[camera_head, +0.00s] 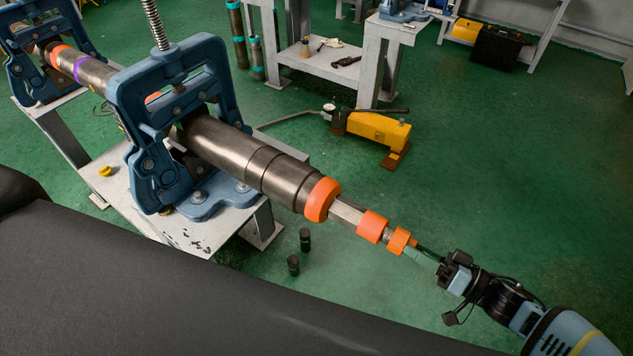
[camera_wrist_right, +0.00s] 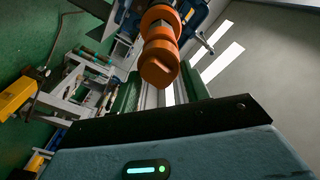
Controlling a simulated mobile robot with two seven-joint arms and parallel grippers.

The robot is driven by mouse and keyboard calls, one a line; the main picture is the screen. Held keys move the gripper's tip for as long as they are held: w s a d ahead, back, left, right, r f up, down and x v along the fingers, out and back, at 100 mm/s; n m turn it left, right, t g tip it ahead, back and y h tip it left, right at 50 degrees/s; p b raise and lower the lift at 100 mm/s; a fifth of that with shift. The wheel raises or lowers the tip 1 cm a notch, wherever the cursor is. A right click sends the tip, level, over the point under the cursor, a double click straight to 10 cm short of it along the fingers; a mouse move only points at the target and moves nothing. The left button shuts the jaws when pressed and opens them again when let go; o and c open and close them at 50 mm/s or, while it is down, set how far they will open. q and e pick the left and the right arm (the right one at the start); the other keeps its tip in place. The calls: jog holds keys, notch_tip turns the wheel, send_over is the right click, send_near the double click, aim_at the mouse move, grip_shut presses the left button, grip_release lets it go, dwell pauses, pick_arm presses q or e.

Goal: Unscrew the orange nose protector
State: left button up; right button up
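A dark metal pipe tool (camera_head: 240,155) is held in a blue vise (camera_head: 152,130). Its near end carries an orange collar (camera_head: 322,199), a bare metal section, a second orange ring (camera_head: 372,226) and an orange nose protector (camera_head: 398,240) at the tip. The nose protector also shows in the right wrist view (camera_wrist_right: 159,65), straight ahead of the fingers. My right gripper (camera_head: 424,257) is at the tip, roughly in line with the pipe. Its green fingers (camera_wrist_right: 158,92) are apart with a gap between them. I cannot tell whether they touch the protector. My left gripper is not in view.
A second blue vise (camera_head: 50,72) supports the pipe's far end. A yellow pump (camera_head: 378,127) stands on the green floor behind the pipe. Two small black cylinders (camera_head: 305,239) are beside the vise table (camera_head: 175,228). The floor right of the tip is clear.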

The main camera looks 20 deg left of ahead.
jog(key=shift+f, duration=0.1)
jog(key=c, duration=0.7)
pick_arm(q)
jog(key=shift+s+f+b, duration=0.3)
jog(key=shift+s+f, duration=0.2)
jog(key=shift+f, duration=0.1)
pick_arm(e)
jog(key=shift+s+d+f+n, duration=0.1)
jog(key=shift+f+n, duration=0.05)
jog(key=shift+n, duration=1.1)
jog(key=shift+f+n, duration=0.1)
jog(key=shift+n, duration=1.15)
jog(key=shift+c, duration=0.2)
jog(key=n, duration=0.3)
jog(key=shift+s+f+b, duration=0.1)
jog(key=shift+f+b, duration=0.15)
jog(key=shift+b, duration=0.1)
jog(key=shift+n, duration=0.6)
grip_shut()
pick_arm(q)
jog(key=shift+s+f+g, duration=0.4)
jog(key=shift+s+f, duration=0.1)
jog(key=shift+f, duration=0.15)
pick_arm(e)
jog(key=shift+r+n, duration=0.15)
jog(key=shift+n, duration=0.15)
